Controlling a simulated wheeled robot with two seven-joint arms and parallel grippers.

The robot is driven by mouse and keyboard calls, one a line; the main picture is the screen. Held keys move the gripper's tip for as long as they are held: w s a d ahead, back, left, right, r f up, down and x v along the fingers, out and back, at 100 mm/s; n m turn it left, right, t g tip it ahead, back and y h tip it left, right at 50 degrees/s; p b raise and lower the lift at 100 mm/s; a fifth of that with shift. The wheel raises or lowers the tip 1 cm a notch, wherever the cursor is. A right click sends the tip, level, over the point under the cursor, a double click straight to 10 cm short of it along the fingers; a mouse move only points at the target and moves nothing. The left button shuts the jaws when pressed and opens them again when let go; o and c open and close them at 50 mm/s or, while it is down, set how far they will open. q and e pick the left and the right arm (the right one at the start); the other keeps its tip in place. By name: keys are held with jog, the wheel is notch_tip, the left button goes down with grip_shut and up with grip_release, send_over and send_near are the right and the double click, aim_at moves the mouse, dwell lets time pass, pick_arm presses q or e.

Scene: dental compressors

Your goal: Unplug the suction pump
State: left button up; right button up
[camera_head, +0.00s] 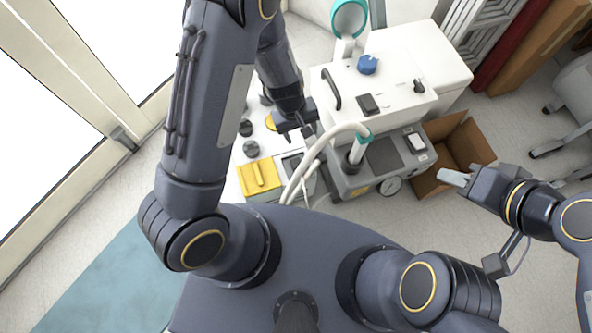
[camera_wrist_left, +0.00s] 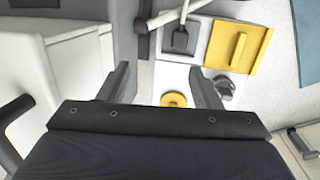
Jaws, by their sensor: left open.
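My left gripper (camera_head: 297,135) is open and empty above the white panel beside the white machine. I cannot tell which unit is the suction pump; a grey unit (camera_head: 350,187) has a hose and a gauge (camera_head: 390,186). My right gripper (camera_head: 455,179) hangs clear at right, its finger gap unclear.
A white machine (camera_head: 395,75) with a blue knob (camera_head: 367,64) stands behind the grey unit. A thick pale hose (camera_head: 315,150) arches near my left gripper. Black knobs (camera_head: 250,148) and a yellow ring (camera_wrist_left: 173,100) are on the panel. An open cardboard box (camera_head: 462,145) stands right.

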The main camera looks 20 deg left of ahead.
pick_arm(q)
jog(key=y+b, duration=0.2)
send_over(296, 163)
notch_tip(296, 163, down, 11)
jog(key=shift+w+f, duration=0.15)
jog(key=shift+f, duration=0.05)
pick_arm(e)
notch_tip(296, 163, down, 4)
jog(key=shift+f, duration=0.1)
pick_arm(q)
jog(key=shift+b, duration=0.3)
notch_tip(296, 163, down, 9)
jog(key=b, duration=0.7)
pick_arm(e)
notch_tip(296, 163, down, 8)
jog(key=shift+r, duration=0.25)
jog(key=shift+r, duration=0.2)
pick_arm(q)
jog(key=shift+c, duration=0.5)
